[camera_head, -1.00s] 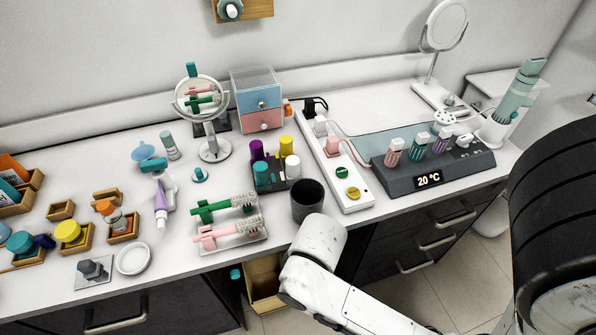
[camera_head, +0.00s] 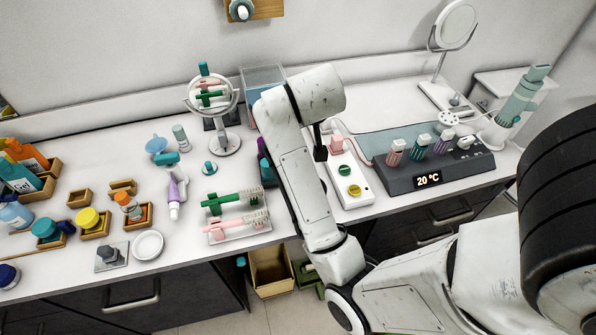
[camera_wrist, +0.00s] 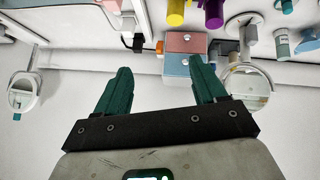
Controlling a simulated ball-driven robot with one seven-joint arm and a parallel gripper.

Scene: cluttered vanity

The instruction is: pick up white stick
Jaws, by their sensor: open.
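The white stick is not seen now. My raised arm covers most of the dark stick holder in the head view, and only a purple stick (camera_head: 262,147) and a teal stick (camera_head: 266,169) show at its left edge. In the wrist view, a yellow stick (camera_wrist: 175,12) and the purple stick (camera_wrist: 213,13) stand at the top edge, beyond the fingers. My gripper (camera_wrist: 160,66) has its two green fingers spread wide with nothing between them. It hangs above the counter, apart from the sticks, and my arm hides it in the head view.
The two-drawer box (camera_wrist: 185,56) and a round mirror (camera_wrist: 246,82) stand near my fingers. A white power strip (camera_head: 349,180) and a grey console (camera_head: 433,161) lie right of my arm. A brush tray (camera_head: 238,231) lies left. A tall mirror (camera_head: 457,27) stands back right.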

